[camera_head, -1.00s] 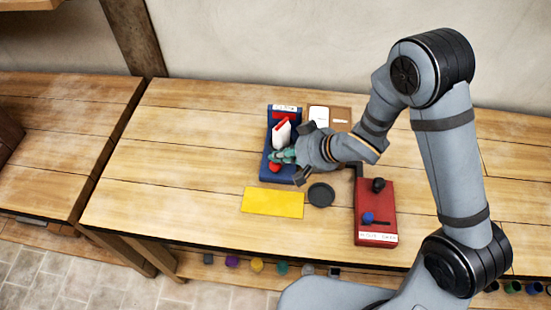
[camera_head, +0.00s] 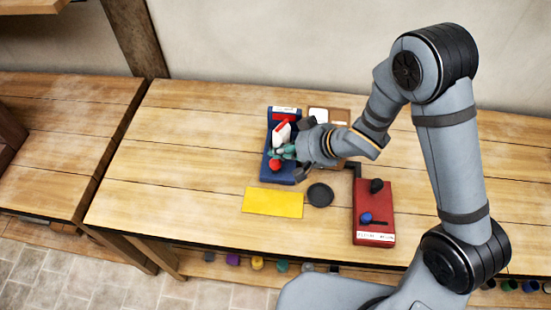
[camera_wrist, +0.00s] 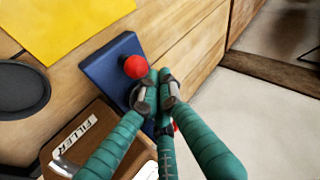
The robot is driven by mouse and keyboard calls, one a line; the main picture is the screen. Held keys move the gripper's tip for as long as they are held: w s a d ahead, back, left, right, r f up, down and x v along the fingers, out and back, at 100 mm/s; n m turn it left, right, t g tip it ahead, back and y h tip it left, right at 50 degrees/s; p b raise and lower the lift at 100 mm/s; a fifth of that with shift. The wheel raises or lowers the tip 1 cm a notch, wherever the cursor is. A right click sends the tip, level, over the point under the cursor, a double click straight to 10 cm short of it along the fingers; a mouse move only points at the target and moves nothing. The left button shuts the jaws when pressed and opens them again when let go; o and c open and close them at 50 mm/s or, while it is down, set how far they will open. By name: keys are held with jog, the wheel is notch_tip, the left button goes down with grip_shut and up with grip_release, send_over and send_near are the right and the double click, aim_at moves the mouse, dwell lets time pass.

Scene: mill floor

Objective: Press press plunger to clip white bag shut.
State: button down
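A blue press (camera_head: 271,146) stands on the bench with a red part near its back and a red round knob (camera_head: 275,165) at its front. The knob also shows in the wrist view (camera_wrist: 135,66). The white bag (camera_head: 281,132) sits tilted in the press, partly behind my fingers. My gripper (camera_head: 284,153) reaches in from the right over the press. In the wrist view its teal fingers (camera_wrist: 158,92) converge, grey tips close together beside the knob, with no object seen between them. Whether they touch the press is unclear.
A yellow mat (camera_head: 273,202) and a dark round dish (camera_head: 320,194) lie in front. A red device (camera_head: 374,212) with blue and black knobs stands to the right. A brown tray (camera_head: 341,114) is behind my gripper. The bench's left side is clear.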

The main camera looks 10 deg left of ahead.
aim_at(278, 161)
jog(key=shift+r, duration=0.1)
notch_tip(278, 161, up, 5)
jog(key=p, duration=0.4)
jog(key=shift+a, duration=0.1)
dwell(0.7)
